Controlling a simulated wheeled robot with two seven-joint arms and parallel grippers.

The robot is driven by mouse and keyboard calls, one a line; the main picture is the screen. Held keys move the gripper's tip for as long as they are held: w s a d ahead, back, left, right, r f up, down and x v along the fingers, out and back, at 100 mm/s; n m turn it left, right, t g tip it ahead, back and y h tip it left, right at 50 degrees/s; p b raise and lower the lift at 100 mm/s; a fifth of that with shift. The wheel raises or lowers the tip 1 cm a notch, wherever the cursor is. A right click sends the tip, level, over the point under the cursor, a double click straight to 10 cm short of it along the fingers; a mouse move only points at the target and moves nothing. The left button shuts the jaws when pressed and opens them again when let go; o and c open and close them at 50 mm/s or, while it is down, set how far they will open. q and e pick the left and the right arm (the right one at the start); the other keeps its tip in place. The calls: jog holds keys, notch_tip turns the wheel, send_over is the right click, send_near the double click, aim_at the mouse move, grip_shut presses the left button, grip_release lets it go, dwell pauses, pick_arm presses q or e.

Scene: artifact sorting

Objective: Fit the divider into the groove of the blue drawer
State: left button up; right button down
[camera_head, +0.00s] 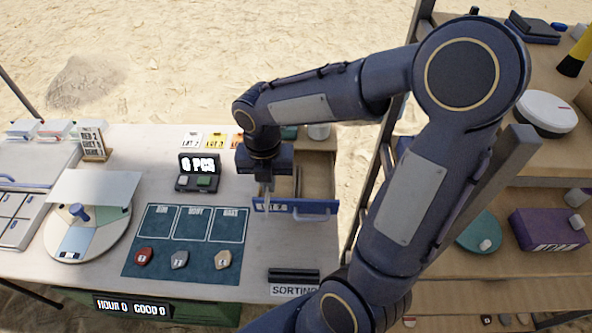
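The blue drawer (318,208) is pulled out at the right end of the table; its blue front with a label and handle faces me and its wooden inside shows. My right gripper (266,192) points down over the drawer's left part, close behind the front. Its fingers are small and partly hidden, so I cannot tell whether they are open or hold anything. A thin upright strip shows inside the drawer to the right of the fingers; I cannot tell whether it is the divider or part of the drawer. The groove cannot be made out. My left gripper is out of view.
A dark mat (182,262) with three coloured pieces lies left of the drawer, and a counter display (198,172) stands behind it. A round sectioned tray (100,243) is at left. Shelves (540,200) stand at right. My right arm crosses between shelves and table.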

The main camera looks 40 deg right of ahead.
jog(key=w+d+f+b, duration=0.1)
jog(key=d+f+b, duration=0.1)
jog(key=d, duration=0.1)
jog(key=w+d+f+b, duration=0.1)
jog(key=w+d+f, duration=0.1)
jog(key=d+f, duration=0.1)
jog(key=w+d+f+b, duration=0.1)
jog(key=d+f+b, duration=0.1)
jog(key=d, duration=0.3)
jog(key=shift+w+f+b, duration=0.3)
jog(key=shift+w+f, duration=0.05)
jog(key=shift+f, duration=0.25)
jog(key=shift+w+d+f, duration=0.1)
jog(key=shift+d+f, duration=0.05)
jog(key=shift+f, duration=0.15)
jog(key=f+b, duration=0.2)
jog(key=d+f+b, duration=0.1)
jog(key=f+b, duration=0.1)
jog(key=shift+w+f, duration=0.15)
jog(key=shift+w, duration=0.05)
jog(key=c, duration=1.6)
grip_release()
jog(key=shift+c, duration=0.2)
